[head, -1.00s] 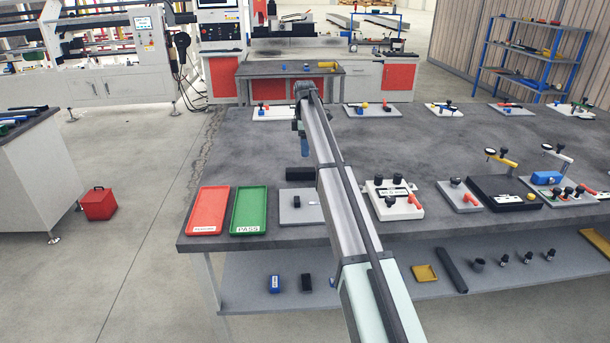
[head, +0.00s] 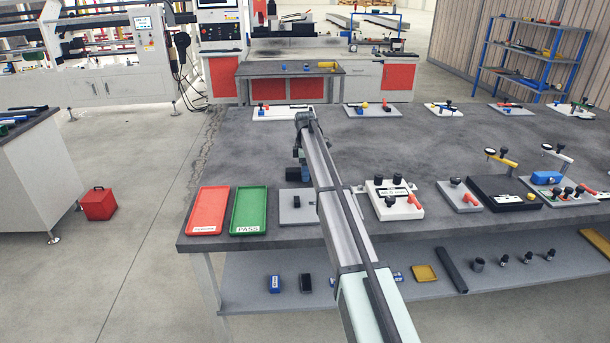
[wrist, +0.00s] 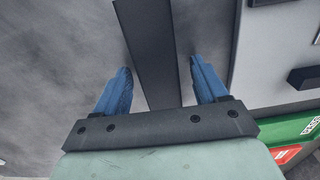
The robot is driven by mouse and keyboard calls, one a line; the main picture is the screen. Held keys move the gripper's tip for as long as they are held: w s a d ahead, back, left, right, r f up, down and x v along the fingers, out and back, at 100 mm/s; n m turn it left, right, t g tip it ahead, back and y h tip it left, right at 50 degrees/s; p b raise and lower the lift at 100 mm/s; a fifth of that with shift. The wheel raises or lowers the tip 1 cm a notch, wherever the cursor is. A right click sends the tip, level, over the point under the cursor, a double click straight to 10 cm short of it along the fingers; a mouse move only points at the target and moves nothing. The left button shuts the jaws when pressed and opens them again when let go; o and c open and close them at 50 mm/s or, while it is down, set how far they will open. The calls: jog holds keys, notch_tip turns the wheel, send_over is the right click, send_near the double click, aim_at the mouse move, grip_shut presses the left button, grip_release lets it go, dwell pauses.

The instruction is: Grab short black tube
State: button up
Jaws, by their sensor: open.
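The short black tube (head: 291,174) lies on the grey bench top, behind the small grey plate; my gripper and arm hide its right part in the head view. In the wrist view the tube (wrist: 150,45) is a dark flat-sided bar running from the top edge down between my blue fingers. My gripper (wrist: 161,68) is open, with one finger on each side of the tube and a visible gap to both. In the head view my gripper (head: 304,174) is low over the bench at the tube. I cannot tell its exact height above the bench.
The grey plate (head: 288,215) with a small black block (head: 297,202) is just in front of the tube. The green PASS tray (head: 249,210) and a red tray (head: 208,211) lie to the left. A white fixture (head: 405,207) stands to the right.

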jog(key=c, duration=1.3)
